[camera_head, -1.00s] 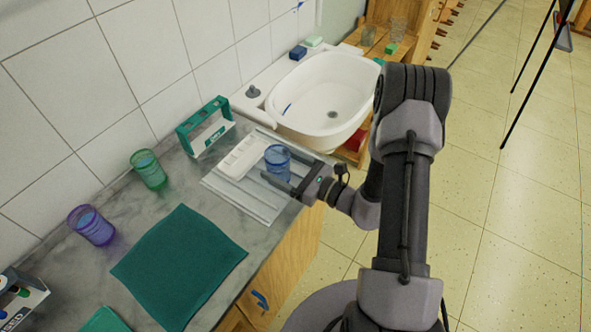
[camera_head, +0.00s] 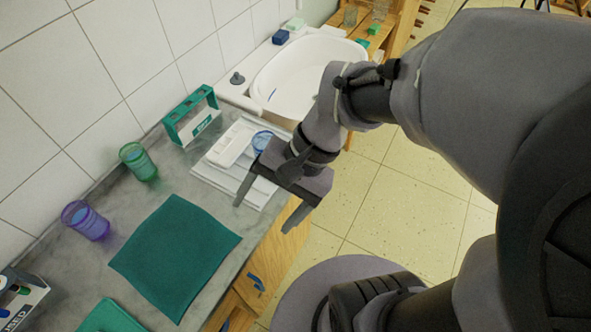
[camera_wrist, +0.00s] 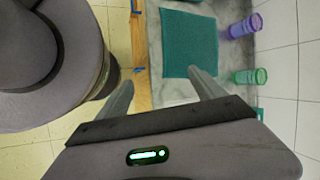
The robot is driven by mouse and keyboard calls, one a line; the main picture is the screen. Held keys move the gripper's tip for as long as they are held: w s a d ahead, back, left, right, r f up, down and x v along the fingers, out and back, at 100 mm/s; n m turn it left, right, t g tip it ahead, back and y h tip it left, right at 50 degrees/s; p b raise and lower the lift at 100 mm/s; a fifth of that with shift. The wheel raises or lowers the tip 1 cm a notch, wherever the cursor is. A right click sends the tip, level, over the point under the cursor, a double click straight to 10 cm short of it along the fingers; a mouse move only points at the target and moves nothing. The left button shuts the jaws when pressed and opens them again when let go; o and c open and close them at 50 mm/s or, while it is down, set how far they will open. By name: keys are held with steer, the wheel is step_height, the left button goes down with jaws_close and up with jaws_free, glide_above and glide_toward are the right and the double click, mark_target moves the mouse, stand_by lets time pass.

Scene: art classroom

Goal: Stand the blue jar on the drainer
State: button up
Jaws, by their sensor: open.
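The blue jar (camera_head: 262,141) stands upright on the white ribbed drainer (camera_head: 213,178), beside a white tray, and is partly hidden behind my wrist in the head view. My gripper (camera_head: 266,216) is open and empty, in front of the drainer near the counter's front edge, its fingers pointing down and apart from the jar. In the wrist view the two fingers (camera_wrist: 158,92) are spread with nothing between them. The jar and drainer do not show in the wrist view.
A green jar (camera_head: 138,162) and a purple jar (camera_head: 86,221) stand along the wall. A teal cloth (camera_head: 174,256) lies flat on the counter. A green-and-white box (camera_head: 192,117) stands behind the drainer. The white sink (camera_head: 290,80) is beyond it.

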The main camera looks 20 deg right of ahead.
step_height(320, 180, up, 8)
steer(key=d+n+t+h, duration=0.3)
steer(key=t+h, duration=0.1)
steer(key=t, duration=0.1)
steer(key=shift+s+f+n, duration=0.25)
steer(key=shift+n, duration=0.15)
steer(key=shift+c, duration=0.5)
